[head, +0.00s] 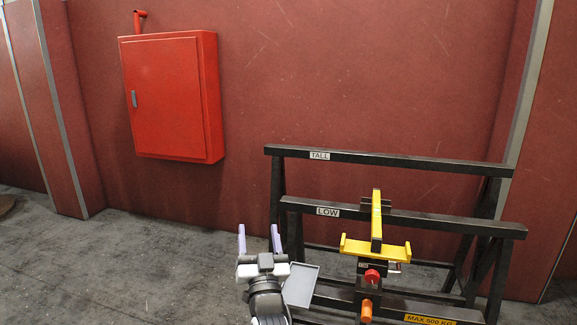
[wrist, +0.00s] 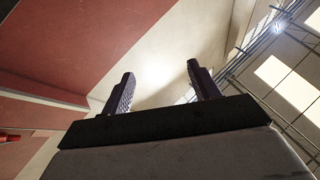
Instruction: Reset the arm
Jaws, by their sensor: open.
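My gripper (head: 259,240) is at the bottom centre of the head view, with its two lilac fingers pointing up and apart. It is open, with nothing between the fingers. In the wrist view the two dark fingers of my gripper (wrist: 160,90) stand wide apart against the pale ceiling and a red wall. My gripper is left of a yellow tool (head: 375,245) with red and orange knobs on the black rack.
The black rack (head: 390,160) has bars labelled TALL and LOW. A small grey tray (head: 300,286) sits just right of my gripper. A red cabinet (head: 170,97) hangs on the red wall. The grey floor (head: 110,270) at left is mostly clear.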

